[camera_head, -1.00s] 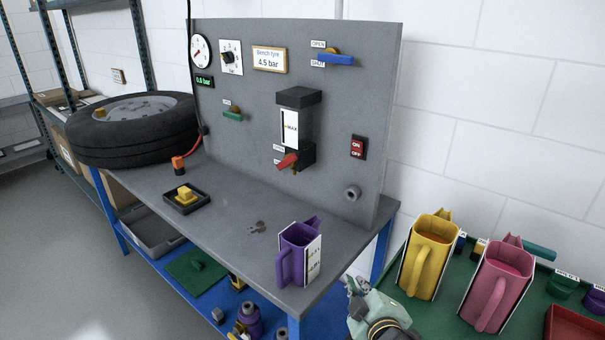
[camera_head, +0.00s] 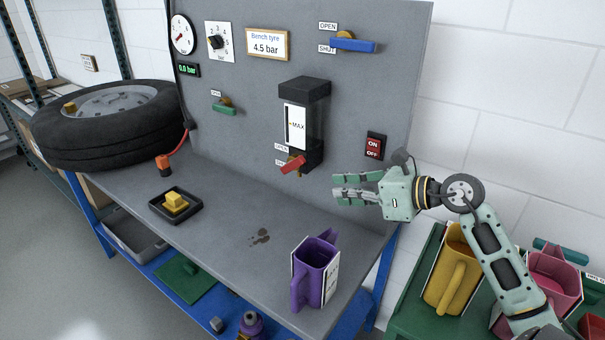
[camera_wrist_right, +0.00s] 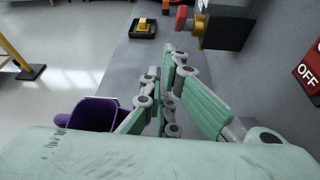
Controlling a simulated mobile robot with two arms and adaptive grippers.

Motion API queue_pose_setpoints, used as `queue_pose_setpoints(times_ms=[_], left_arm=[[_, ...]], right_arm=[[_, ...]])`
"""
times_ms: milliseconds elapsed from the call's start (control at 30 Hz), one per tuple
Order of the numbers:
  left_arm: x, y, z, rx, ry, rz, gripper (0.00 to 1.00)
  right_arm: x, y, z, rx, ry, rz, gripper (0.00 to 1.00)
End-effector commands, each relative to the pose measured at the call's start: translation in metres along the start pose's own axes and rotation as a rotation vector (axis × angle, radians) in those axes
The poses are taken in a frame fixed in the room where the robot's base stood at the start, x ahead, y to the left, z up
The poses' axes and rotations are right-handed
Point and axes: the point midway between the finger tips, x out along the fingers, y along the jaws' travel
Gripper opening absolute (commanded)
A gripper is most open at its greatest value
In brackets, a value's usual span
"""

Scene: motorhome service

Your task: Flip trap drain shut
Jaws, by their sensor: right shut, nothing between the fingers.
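The trap (camera_head: 304,127), a clear bowl with black top and base and a MAX label, is mounted on the grey panel. Its red drain lever (camera_head: 292,166) sits at the base and points left and slightly down, beside small labels, the upper reading OPEN. In the right wrist view the red lever (camera_wrist_right: 181,17) shows beyond the fingertips, beside the trap's black base (camera_wrist_right: 228,27). My right gripper (camera_head: 337,188) is shut and empty, right of and slightly below the lever, apart from it. It also shows in the right wrist view (camera_wrist_right: 172,62). My left gripper is out of view.
A purple jug (camera_head: 312,275) stands on the bench below my right gripper. A red ON/OFF switch (camera_head: 374,146) is on the panel close above my wrist. A black tray (camera_head: 155,207) with a yellow block and a tyre (camera_head: 110,132) are to the left. The bench middle has a dark stain.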

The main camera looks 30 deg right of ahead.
Motion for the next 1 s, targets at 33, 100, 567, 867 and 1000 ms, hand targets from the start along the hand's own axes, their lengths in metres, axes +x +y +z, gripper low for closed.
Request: queue_pose_setpoints(times_ms=[33,100,567,867,1000], left_arm=[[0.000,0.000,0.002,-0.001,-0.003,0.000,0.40],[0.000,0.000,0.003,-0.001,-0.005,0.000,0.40],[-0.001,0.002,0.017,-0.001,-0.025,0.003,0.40],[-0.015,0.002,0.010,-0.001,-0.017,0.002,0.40],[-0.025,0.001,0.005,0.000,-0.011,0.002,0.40]], right_arm=[[-0.005,-0.009,-0.004,-0.031,0.045,-0.021,0.00],[-0.011,-0.018,-0.011,-0.057,0.095,-0.042,0.00],[-0.015,-0.025,-0.017,-0.075,0.138,-0.057,0.00],[0.018,-0.026,-0.018,-0.072,0.135,-0.054,0.00],[0.049,-0.028,-0.021,-0.070,0.133,-0.054,0.00]])
